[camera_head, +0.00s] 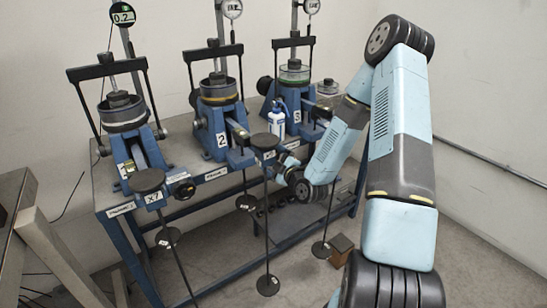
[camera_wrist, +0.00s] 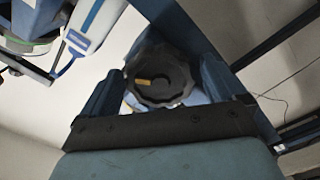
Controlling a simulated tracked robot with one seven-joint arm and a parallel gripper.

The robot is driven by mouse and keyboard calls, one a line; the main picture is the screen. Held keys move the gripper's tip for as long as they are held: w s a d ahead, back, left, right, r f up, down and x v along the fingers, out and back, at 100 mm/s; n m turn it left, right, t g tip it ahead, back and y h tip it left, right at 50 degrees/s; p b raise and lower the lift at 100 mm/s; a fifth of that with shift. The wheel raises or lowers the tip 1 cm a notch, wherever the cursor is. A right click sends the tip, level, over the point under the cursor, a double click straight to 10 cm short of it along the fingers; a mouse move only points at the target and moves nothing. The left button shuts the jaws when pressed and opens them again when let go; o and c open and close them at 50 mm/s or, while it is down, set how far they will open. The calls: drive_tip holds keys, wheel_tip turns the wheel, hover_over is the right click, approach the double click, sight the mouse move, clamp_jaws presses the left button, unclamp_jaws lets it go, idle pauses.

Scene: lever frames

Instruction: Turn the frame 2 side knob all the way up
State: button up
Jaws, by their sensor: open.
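Frame 2 (camera_head: 218,116) is the middle blue lever frame on the bench in the head view, with a white "2" label on its front. My gripper (camera_head: 284,164) is low in front of the bench, right of frame 2. In the wrist view, a black lobed knob (camera_wrist: 160,88) with a short yellow mark left of its centre faces the camera. My open gripper (camera_wrist: 158,76) has one dark blue finger on each side of this knob. Contact with the knob is unclear. The head view does not clearly show this knob, so its frame cannot be confirmed there.
Frame 1 (camera_head: 124,113) stands left and frame 3 (camera_head: 294,77) right on the bench. A blue and white bottle (camera_head: 276,122) stands between frames 2 and 3. Black discs on rods (camera_head: 266,142) rise before the bench. A brown box (camera_head: 341,246) is on the floor.

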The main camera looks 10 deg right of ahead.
drive_tip(key=shift+v, duration=2.25)
